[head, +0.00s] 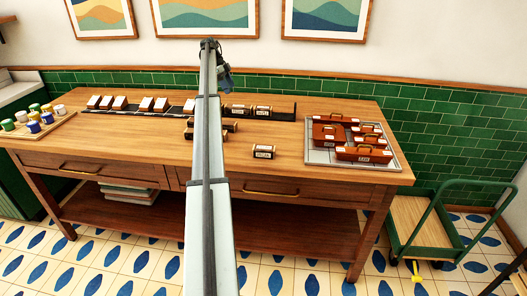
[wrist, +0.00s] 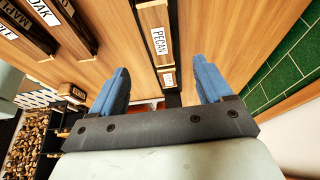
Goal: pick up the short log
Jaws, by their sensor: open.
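One short-looking log (head: 264,151) lies alone near the front middle. Two more, a left one (head: 237,110) and a right one (head: 262,111), lie on a dark strip at the back. Others are partly hidden behind my arm. In the wrist view my gripper (wrist: 161,82) is open and empty. A log labelled PECAN (wrist: 153,18) and a smaller labelled piece (wrist: 168,79) show in line with the gap between its blue fingers. I cannot tell which log is the short one there.
A tray (head: 318,158) with several reddish-brown handled boxes is at right. A board (head: 62,120) with colored cylinders is at left. White-labelled blocks (head: 119,103) line the back left. A green cart (head: 420,215) stands right of the table. The table's front middle-left looks clear.

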